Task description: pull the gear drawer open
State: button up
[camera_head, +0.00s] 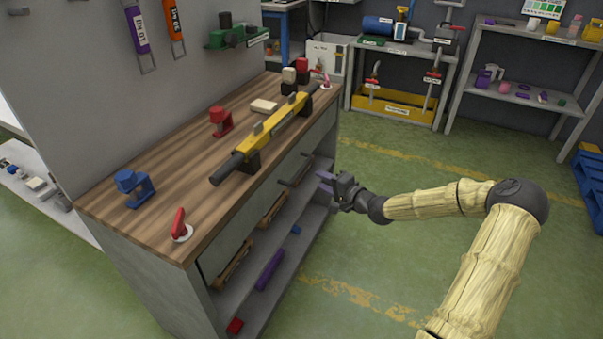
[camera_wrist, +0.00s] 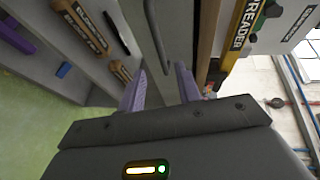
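The workbench (camera_head: 190,165) has a grey front beneath its wooden top, with dark handle parts (camera_head: 285,183) sticking out from it. In the wrist view a dark bar handle (camera_wrist: 156,38) runs down from the top edge and ends near my fingertips, roughly between them. I cannot read which drawer is the gear drawer, and all the drawers look shut. My gripper (camera_head: 323,175) is beside the bench front, close to the handle. Its two purple fingers stand apart in the wrist view (camera_wrist: 160,72). I see no clear contact with the handle.
A lower shelf (camera_head: 285,255) holds a purple item (camera_head: 269,270) and smaller pieces. On top lie a yellow-and-black tool (camera_head: 270,130) and red and blue clamps. The green floor (camera_head: 400,165) beside the bench is clear.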

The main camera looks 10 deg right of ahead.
aim_at(301, 169)
jog(key=b+x, duration=0.2)
jog(key=x, duration=0.9)
jog(key=shift+d, duration=0.1)
jog(key=shift+c, duration=0.2)
